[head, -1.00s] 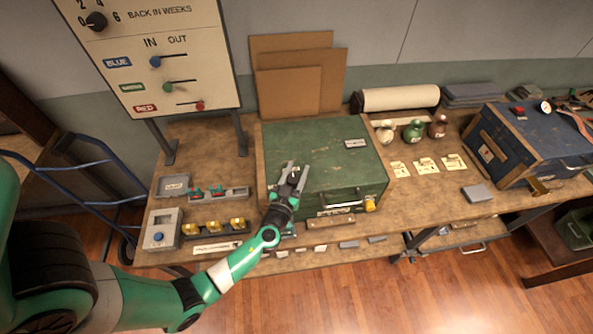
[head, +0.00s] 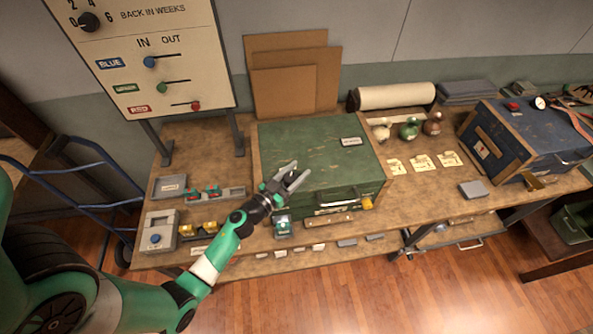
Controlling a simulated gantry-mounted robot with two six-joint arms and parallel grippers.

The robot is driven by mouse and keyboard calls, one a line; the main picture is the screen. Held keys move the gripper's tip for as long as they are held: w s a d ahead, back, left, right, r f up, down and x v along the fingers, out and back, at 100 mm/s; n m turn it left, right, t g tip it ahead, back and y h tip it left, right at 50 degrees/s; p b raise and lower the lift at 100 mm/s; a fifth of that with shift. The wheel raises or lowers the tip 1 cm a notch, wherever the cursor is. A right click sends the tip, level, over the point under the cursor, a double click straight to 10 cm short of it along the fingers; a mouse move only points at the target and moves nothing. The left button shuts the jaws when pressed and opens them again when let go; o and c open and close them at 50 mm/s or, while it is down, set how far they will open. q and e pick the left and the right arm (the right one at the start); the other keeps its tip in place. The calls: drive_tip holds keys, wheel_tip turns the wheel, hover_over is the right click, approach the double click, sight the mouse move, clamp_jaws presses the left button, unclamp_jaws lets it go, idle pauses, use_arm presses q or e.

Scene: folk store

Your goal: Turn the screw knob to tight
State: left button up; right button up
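A small yellow knob (head: 367,202) sits at the right end of the front of a green chest (head: 315,146); I cannot tell whether it is the screw knob, nor how tight it is. A black pointer knob (head: 89,22) is on the white board at the upper left. My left gripper (head: 297,176) is above the front part of the chest, left of the yellow knob and apart from it. Its fingers are spread, with nothing between them, and point to the upper right. My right gripper is out of view.
A blue chest (head: 525,140) with a red button and a gauge stands at the right. A grey box with a blue button (head: 155,239) is at the left front.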

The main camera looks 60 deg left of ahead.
use_arm(q)
drive_tip(key=o, duration=0.4)
drive_tip(key=p+v, duration=0.1)
drive_tip(key=v, duration=1)
drive_tip(key=shift+s+p, duration=0.3)
drive_tip(key=shift+p, duration=0.05)
drive_tip(key=shift+d, duration=0.1)
